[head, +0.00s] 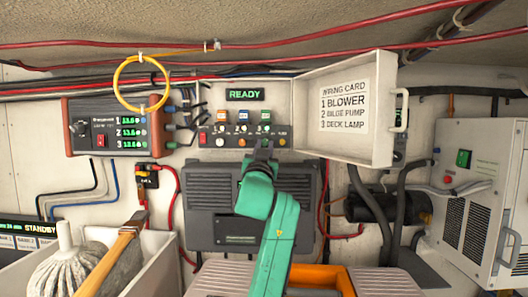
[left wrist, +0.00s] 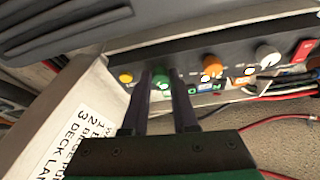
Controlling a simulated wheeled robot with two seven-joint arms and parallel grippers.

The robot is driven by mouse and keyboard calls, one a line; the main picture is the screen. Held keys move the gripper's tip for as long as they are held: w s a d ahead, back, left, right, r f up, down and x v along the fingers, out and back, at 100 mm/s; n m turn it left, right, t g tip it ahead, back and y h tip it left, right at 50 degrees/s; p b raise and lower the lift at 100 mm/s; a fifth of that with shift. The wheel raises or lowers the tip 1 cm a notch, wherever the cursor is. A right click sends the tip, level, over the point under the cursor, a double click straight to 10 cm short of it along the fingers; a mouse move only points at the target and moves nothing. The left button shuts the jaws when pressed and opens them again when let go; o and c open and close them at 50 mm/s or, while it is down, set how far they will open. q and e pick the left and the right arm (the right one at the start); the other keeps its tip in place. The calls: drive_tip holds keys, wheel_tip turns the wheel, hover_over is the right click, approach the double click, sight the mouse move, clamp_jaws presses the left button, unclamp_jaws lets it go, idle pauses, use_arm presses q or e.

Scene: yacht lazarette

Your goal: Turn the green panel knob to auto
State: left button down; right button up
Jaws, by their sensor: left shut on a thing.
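The black control panel (head: 236,141) hangs on the back wall under a lit green READY sign (head: 245,94). In the left wrist view, which shows it upside down, the green panel knob (left wrist: 162,80) sits between the fingertips of my left gripper (left wrist: 162,84). The gripper is shut on the knob. In the head view my left gripper (head: 262,152) reaches up to the right part of the panel and hides much of the knob. I cannot read the knob's pointer or the position words. My right gripper is not in view.
An orange knob (left wrist: 212,66), a white knob (left wrist: 267,55) and a red switch (left wrist: 303,50) share the panel. An open white cover (head: 310,125) with a wiring card (head: 344,106) stands close on the right. A mop (head: 88,265) and cables lie to the left.

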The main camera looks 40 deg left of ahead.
use_arm(q)
drive_tip(key=shift+w+d+f+n+y+b, duration=0.1)
drive_tip(key=shift+f+n+y+b, duration=0.05)
drive_tip(key=shift+n+b, duration=0.3)
drive_tip(key=shift+d+f+n+y+b, duration=0.15)
drive_tip(key=shift+n+b, duration=0.15)
drive_tip(key=shift+n, duration=0.25)
drive_tip(key=n+g+y+b, duration=0.1)
drive_tip(key=n+b, duration=0.1)
drive_tip(key=n, duration=0.1)
drive_tip(key=shift+r+n+g, duration=0.1)
drive_tip(key=shift+n+g, duration=0.2)
drive_tip(key=n+y, duration=0.1)
drive_tip(key=n+g, duration=0.1)
drive_tip(key=n, duration=0.1)
drive_tip(key=shift+w+r+g+y+b, duration=0.1)
drive_tip(key=shift+r+g+y+b, duration=0.05)
drive_tip(key=shift+g+y+b, duration=0.2)
drive_tip(key=shift+r+n+g, duration=0.1)
drive_tip(key=shift+n+g, duration=0.25)
drive_tip(key=shift+n, duration=0.85)
drive_tip(key=shift+y, duration=0.25)
drive_tip(key=c, duration=0.7)
unclamp_jaws()
drive_tip(key=shift+w, duration=0.1)
